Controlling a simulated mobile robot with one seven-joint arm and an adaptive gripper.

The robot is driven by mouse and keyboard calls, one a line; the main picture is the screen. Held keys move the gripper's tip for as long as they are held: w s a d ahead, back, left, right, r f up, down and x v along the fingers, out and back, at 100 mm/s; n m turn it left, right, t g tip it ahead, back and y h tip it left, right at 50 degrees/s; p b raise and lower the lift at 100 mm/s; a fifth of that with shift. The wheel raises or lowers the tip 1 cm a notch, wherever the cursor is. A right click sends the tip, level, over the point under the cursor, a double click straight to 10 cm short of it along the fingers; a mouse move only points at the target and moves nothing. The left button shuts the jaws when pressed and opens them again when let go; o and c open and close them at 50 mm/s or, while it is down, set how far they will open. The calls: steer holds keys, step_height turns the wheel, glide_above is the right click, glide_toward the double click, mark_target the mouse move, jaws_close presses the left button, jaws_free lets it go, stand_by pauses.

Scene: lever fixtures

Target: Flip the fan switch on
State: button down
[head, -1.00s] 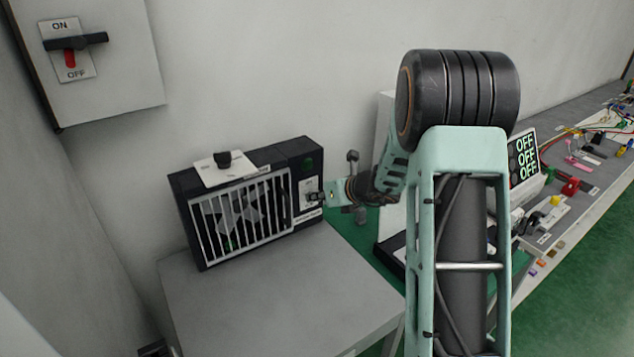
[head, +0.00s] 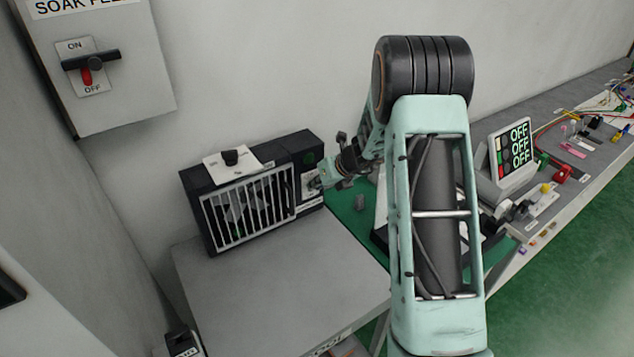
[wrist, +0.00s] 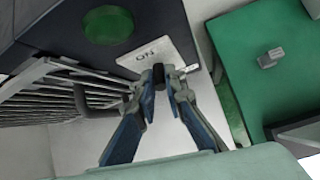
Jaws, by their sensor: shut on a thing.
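The fan (head: 247,205) is a black box with a white grille, standing on a grey table. Its switch plate (wrist: 150,57) is on the front face to the right of the grille and is marked ON at the end near the green round button (wrist: 108,25). My gripper (wrist: 161,76) is at this plate, with its fingertips closed around the small dark switch lever (wrist: 158,70). The fingers hide part of the lever and the lower plate, so its exact position is hard to tell. In the head view my gripper (head: 316,184) reaches the fan from the right.
The grey table (head: 280,285) has free room in front of the fan. A wall box (head: 105,70) with an ON/OFF lever hangs at upper left. A bench (head: 590,150) with a display reading OFF (head: 519,142) and several small parts is at right.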

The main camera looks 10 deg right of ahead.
stand_by(0.3)
steer(key=c, duration=2)
jaws_free()
steer(key=v, duration=1.2)
